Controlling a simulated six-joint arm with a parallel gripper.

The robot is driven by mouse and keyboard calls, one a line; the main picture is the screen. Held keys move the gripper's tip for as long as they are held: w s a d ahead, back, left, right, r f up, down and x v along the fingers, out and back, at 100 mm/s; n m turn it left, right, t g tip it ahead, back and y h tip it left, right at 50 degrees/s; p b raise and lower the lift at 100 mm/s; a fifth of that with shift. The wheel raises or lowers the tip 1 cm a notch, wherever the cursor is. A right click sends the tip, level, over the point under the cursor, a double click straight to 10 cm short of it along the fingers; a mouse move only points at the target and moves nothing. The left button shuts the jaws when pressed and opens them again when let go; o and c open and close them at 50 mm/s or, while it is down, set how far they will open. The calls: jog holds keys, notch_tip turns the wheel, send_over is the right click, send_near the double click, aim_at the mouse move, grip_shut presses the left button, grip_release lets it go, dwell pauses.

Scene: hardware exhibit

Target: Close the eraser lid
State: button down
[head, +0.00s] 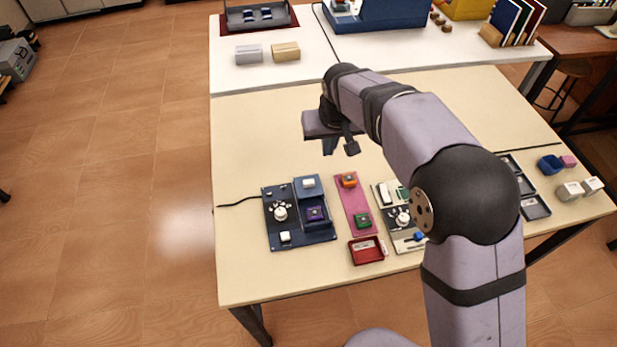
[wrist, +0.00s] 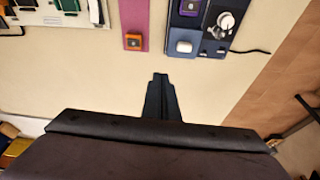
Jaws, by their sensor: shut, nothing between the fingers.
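My gripper (head: 338,148) is shut and empty, above the cream table behind the panels; its fingers (wrist: 160,95) point over bare table in the wrist view. No part is clearly marked as the eraser lid. A dark blue panel (head: 273,233) holds a white knob (head: 280,212) and a blue box part (head: 318,228) with a purple block (head: 315,213). A white button (head: 308,183) sits behind the block. The purple block (wrist: 189,7) and white button (wrist: 183,47) also show in the wrist view. Whether any lid is open, I cannot tell.
A pink strip (head: 356,204) carries an orange part (head: 348,180) and a green part (head: 362,220). A red tray (head: 367,257) lies in front. A pale panel (head: 405,238) stands right, partly behind my arm. The table's left side is clear.

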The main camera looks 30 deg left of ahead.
send_over(308, 177)
jog(key=shift+n, duration=0.4)
jog(key=p+x, duration=0.1)
jog(key=x, duration=0.2)
jog(key=p+x, duration=0.1)
jog(key=x, duration=0.2)
jog(key=p+x, duration=0.1)
jog(key=x, duration=0.3)
jog(key=shift+s+d+f, duration=0.15)
jog(key=shift+s, duration=0.2)
jog(key=shift+s+d+f+p, duration=0.15)
jog(key=shift+s+d+p, duration=0.95)
jog(key=shift+s+d, duration=0.3)
jog(key=s+d+b, duration=0.1)
jog(key=s+d, duration=0.4)
jog(key=shift+s+d+f, duration=0.1)
jog(key=shift+s+d, duration=0.3)
jog(key=shift+d+f, duration=0.1)
jog(key=shift+s+f, duration=0.1)
